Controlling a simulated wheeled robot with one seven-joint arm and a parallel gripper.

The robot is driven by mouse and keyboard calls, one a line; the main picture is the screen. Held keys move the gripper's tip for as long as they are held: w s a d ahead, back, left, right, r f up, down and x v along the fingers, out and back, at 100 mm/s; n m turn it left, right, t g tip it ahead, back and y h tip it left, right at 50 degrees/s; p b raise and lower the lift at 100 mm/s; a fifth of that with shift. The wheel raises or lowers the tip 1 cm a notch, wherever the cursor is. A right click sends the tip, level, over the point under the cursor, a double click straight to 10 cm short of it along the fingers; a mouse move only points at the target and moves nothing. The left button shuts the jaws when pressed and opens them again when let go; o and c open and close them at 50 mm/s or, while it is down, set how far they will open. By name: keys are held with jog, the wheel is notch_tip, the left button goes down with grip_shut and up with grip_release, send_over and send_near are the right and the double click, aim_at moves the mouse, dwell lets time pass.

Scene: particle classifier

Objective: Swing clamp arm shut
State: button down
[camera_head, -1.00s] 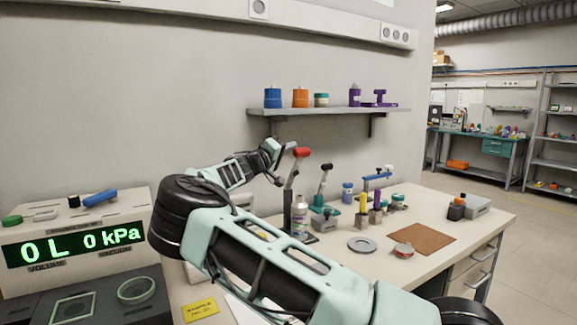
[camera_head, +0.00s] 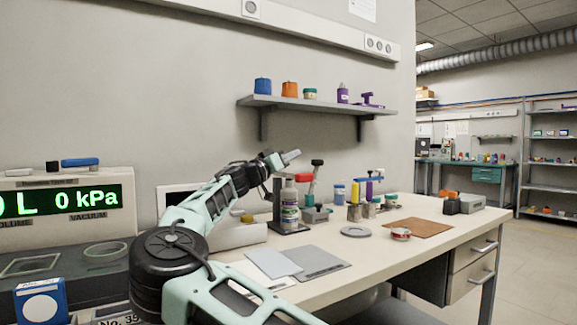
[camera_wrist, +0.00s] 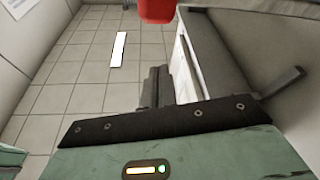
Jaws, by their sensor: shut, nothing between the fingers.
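Grey plates (camera_head: 315,262) lie on the front bench. A shelf (camera_head: 320,104) hangs above.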

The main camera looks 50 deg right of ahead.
jog(key=shift+s+a+f+m+b, duration=0.1)
jog(key=shift+s+f+m+b, duration=0.15)
jog(key=shift+f+b, duration=0.65)
jog(key=shift+s+f+m+b, duration=0.25)
jog(key=shift+f+b, duration=0.5)
jog(key=shift+b, duration=0.1)
jog(key=w+a+p, duration=0.2)
jog(key=a+p, duration=0.1)
jog(key=a, duration=0.6)
jog(key=shift+r, duration=0.3)
jog(key=shift+w+a, duration=0.1)
